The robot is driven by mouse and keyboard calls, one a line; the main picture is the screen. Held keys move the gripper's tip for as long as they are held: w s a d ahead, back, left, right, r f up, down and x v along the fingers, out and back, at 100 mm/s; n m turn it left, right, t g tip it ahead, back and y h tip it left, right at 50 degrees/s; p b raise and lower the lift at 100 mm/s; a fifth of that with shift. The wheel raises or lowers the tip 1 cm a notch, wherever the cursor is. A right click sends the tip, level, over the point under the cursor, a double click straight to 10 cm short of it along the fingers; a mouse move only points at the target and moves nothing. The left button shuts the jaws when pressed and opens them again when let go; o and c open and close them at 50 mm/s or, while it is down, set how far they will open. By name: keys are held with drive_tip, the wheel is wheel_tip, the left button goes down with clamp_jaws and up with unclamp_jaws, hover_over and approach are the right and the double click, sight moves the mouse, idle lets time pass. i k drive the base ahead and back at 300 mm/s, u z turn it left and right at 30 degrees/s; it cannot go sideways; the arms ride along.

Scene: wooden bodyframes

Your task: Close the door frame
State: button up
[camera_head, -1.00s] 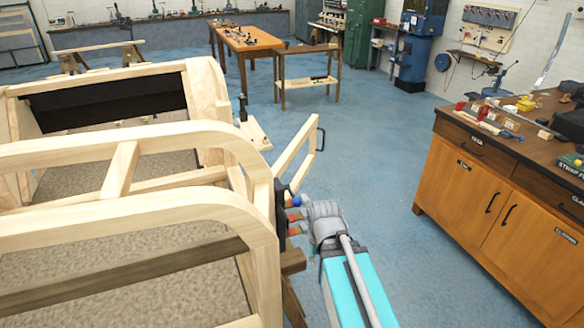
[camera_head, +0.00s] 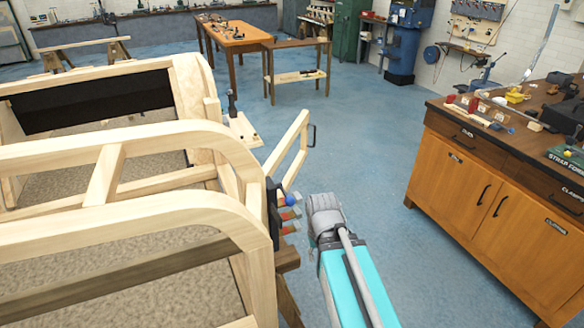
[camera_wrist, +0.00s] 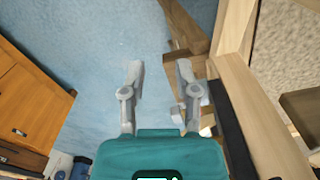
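The door frame (camera_head: 288,155) is a pale wooden frame with a black handle (camera_head: 312,135) at its outer edge. It stands open, angled out from the side of the wooden bodyframe (camera_head: 235,180). My arm reaches up from the bottom of the head view, with its grey end just right of the bodyframe post and nearer to me than the door. The fingers cannot be made out clearly there. In the wrist view my gripper (camera_wrist: 158,72) is open and empty, its two grey fingers apart over blue floor. Wooden members of the bodyframe (camera_wrist: 255,100) lie close to the right finger.
A wooden cabinet (camera_head: 480,200) with tools on top stands at the right. Dark wooden supports (camera_head: 287,260) are under the bodyframe, close to my arm. Blue floor (camera_head: 360,140) is clear between door and cabinet. Work tables (camera_head: 240,38) stand farther back.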

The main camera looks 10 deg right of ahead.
sight(301, 125)
drive_tip(key=z, duration=0.05)
drive_tip(key=k, duration=0.5)
drive_tip(key=z, duration=0.75)
drive_tip(key=i, duration=0.75)
drive_tip(key=u, duration=0.15)
